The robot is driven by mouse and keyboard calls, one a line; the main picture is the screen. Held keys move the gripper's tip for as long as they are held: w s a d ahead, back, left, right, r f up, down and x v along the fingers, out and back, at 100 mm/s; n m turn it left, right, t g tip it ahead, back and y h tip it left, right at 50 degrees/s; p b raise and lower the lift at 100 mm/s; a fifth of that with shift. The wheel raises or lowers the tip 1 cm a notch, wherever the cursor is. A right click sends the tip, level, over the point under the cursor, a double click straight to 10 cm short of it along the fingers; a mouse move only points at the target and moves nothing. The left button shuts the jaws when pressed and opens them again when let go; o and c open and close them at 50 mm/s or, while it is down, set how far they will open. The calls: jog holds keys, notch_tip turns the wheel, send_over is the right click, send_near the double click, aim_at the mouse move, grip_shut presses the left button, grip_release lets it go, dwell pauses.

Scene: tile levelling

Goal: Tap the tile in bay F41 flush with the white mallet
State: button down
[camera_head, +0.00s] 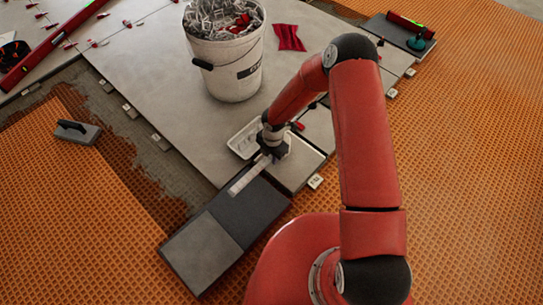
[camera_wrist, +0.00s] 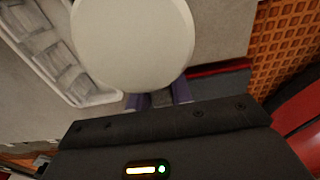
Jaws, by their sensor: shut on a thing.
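My gripper (camera_head: 270,152) is low over the near edge of the grey tiles. In the wrist view my gripper's fingers (camera_wrist: 158,100) are shut on the white mallet (camera_wrist: 132,42), whose round pale face fills the upper middle. In the head view a pale strip (camera_head: 245,178) runs down-left from my gripper; I cannot tell whether it is part of the mallet. A grey tile (camera_head: 300,167) lies right of my gripper, with a small white tag (camera_head: 315,181) at its corner. The tag is too small to read surely, so I cannot tell which tile is in bay F41.
A white tray (camera_head: 238,147) lies beside my gripper. A full white bucket (camera_head: 228,70) stands behind it. A dark slab (camera_head: 255,205) with a grey part lies in front. A trowel (camera_head: 77,132) lies left. Orange matting (camera_head: 460,150) is open at right.

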notch_tip(320, 180, up, 3)
jog(key=shift+f+p, duration=0.2)
jog(key=shift+p, duration=0.3)
jog(key=shift+f, duration=0.1)
notch_tip(320, 180, down, 5)
jog(key=b, duration=0.4)
notch_tip(320, 180, up, 5)
jog(key=p, duration=0.3)
